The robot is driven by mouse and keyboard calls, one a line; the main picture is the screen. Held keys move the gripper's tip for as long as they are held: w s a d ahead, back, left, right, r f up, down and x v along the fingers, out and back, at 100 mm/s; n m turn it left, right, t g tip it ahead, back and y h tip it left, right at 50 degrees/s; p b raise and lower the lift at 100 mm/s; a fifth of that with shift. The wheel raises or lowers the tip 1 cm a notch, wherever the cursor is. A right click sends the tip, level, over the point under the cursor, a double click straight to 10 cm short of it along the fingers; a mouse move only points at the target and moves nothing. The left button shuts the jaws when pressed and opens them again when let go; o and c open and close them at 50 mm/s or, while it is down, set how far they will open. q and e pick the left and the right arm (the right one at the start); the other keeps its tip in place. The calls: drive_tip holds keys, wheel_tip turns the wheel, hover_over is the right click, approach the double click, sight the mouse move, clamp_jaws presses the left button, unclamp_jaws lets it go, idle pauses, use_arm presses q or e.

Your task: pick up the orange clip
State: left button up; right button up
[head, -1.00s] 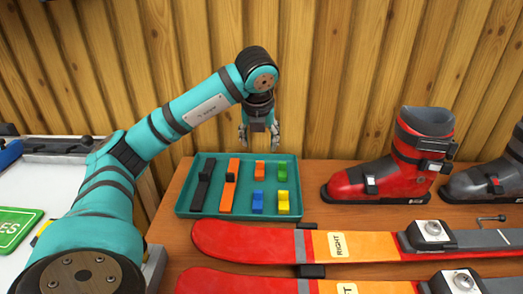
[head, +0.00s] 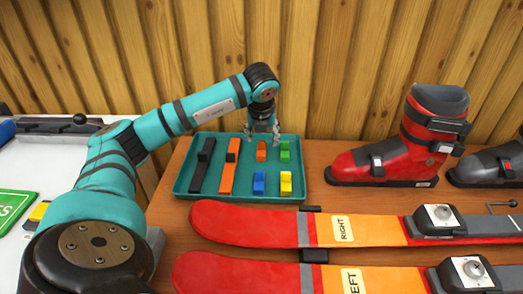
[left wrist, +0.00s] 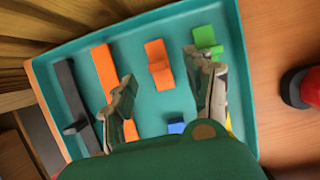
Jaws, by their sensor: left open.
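The orange clip (head: 261,150) is a small block lying in the back row of the teal tray (head: 240,198), left of a green clip (head: 284,151). In the left wrist view the orange clip (left wrist: 158,65) shows ahead of and between the two fingers. My left gripper (head: 262,134) is open and empty, pointing down just above the back part of the tray near the orange clip. It also shows in the left wrist view (left wrist: 162,78), with its fingers spread apart. My right gripper is not in view.
A blue clip (head: 259,184) and a yellow clip (head: 286,185) lie in front. A black strap (head: 203,166) and an orange strap (head: 229,170) lie at the tray's left. Red skis (head: 250,224) lie in front of the tray; a red boot (head: 375,163) stands right.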

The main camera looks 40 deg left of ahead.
sight(261, 142)
use_arm(q)
drive_tip(key=x, duration=0.5)
drive_tip(key=shift+s+f+b, duration=0.1)
drive_tip(key=shift+f+b, duration=0.05)
drive_tip(key=shift+b, duration=0.2)
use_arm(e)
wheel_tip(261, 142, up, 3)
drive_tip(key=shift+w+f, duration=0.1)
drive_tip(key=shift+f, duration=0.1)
use_arm(q)
clamp_jaws()
